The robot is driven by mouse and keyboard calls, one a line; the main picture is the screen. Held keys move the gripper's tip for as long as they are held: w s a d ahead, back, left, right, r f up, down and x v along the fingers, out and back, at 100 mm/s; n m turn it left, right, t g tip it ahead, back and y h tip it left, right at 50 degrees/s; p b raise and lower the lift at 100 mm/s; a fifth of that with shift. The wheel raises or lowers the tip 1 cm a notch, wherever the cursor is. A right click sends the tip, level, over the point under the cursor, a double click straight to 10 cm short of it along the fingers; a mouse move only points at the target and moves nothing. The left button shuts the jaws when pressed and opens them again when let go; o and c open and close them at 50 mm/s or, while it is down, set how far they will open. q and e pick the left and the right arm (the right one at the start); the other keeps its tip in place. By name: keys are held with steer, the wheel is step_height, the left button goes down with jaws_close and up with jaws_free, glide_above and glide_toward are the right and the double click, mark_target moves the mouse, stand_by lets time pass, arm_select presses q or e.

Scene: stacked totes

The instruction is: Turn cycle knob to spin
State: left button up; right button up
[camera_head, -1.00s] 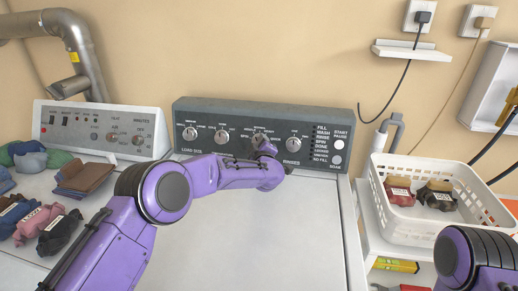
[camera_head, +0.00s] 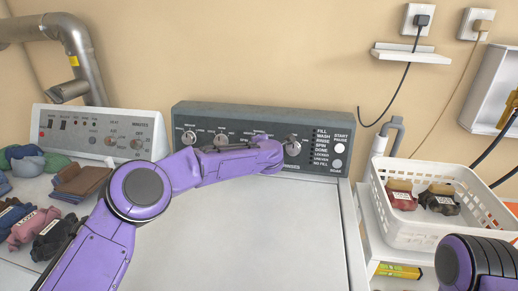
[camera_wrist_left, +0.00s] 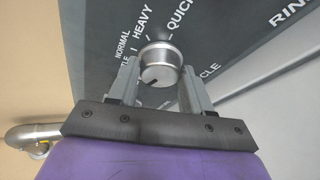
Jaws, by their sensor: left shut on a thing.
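The dark grey control panel (camera_head: 330,118) stands at the back of the white washer. The cycle knob (camera_wrist_left: 160,62) is a silver cylinder between my left fingers in the left wrist view, with printed words such as NORMAL, HEAVY and QUICK around it. A dark mark shows low on its side; which setting it points at cannot be told. My left gripper (camera_wrist_left: 163,85) is shut on this knob. In the head view my purple left wrist hides most of the knob and fingers. My right arm shows at the lower right; its gripper is out of view.
Other panel knobs stand at left (camera_head: 189,137), beside it (camera_head: 221,139) and at right (camera_head: 292,146). A second machine's light panel (camera_head: 100,130) is at left, with folded cloths before it. The washer lid (camera_head: 240,235) is clear.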

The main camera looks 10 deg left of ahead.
arm_select(q)
steer(key=shift+f+n, duration=0.1)
steer(key=shift+n, duration=0.4)
stand_by(0.3)
steer(key=o, duration=1)
steer(key=shift+o, duration=0.2)
steer(key=shift+h, duration=0.3)
steer(key=b+v, duration=0.3)
steer(key=v, duration=0.7)
steer(key=shift+s+r, duration=0.25)
steer(key=shift+r, duration=0.05)
